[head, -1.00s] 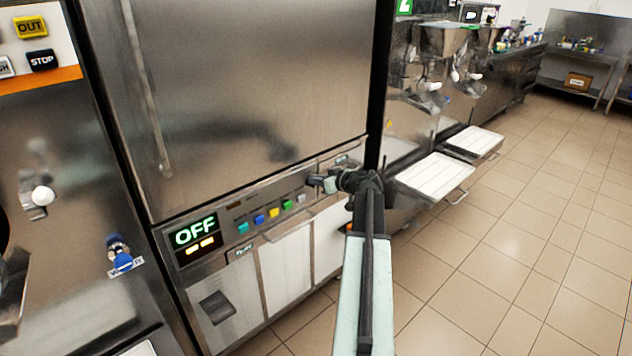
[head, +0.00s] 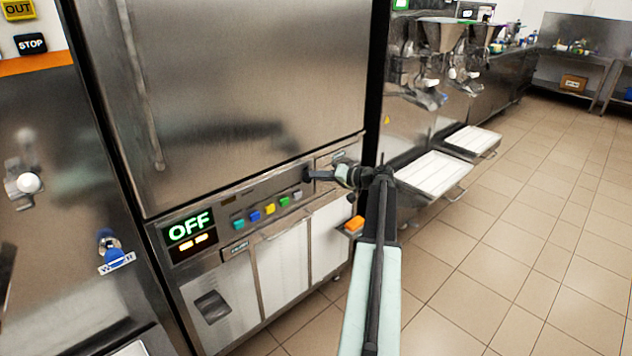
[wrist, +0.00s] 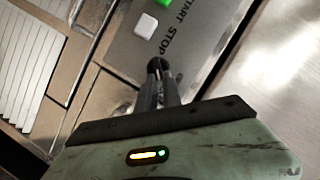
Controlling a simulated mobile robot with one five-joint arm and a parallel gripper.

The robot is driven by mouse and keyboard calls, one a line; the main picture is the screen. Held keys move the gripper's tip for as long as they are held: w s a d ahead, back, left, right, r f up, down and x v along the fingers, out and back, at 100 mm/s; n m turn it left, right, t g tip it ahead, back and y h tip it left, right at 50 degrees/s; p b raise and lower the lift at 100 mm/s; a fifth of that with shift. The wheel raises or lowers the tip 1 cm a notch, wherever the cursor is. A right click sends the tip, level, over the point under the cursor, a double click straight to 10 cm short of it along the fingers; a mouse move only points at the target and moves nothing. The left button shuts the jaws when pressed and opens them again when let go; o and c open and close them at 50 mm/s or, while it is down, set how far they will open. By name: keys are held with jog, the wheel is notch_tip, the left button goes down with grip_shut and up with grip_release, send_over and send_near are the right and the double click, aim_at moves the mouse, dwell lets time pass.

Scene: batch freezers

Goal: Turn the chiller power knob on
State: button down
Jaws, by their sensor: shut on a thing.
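The chiller (head: 245,95) is a tall steel cabinet with a control strip below its door. Its display (head: 188,228) reads OFF in green letters. My gripper (head: 312,175) reaches the right part of the control strip, with its fingers shut on a small dark knob. In the wrist view my gripper (wrist: 157,75) has its fingertips closed around the dark knob (wrist: 154,64), below the START and STOP labels. The fingers hide most of the knob, so its pointer cannot be seen.
Coloured buttons (head: 270,208) line the strip left of my gripper. A blue tap (head: 110,248) is on the machine at left. White trays (head: 436,176) jut out at right. An orange block (head: 354,225) shows below my arm. The tiled floor at right is clear.

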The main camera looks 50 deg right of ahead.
jog(key=shift+d+f+m+t+y+b, duration=0.1)
jog(key=shift+f+m+t+y+b, duration=0.3)
jog(key=shift+m+b, duration=0.8)
jog(key=shift+d+f+m+t+y+b, duration=0.15)
jog(key=shift+f+m+t+y+b, duration=0.2)
jog(key=shift+m+b, duration=0.8)
jog(key=shift+d+f+m+t+y+b, duration=0.1)
jog(key=shift+f+m+t+y+b, duration=0.25)
jog(key=shift+m+b, duration=0.8)
jog(key=shift+r, duration=0.15)
jog(key=c, duration=1.5)
grip_release()
jog(key=shift+s, duration=0.1)
jog(key=v, duration=0.7)
jog(key=shift+s+b, duration=0.25)
jog(key=shift+b, duration=0.05)
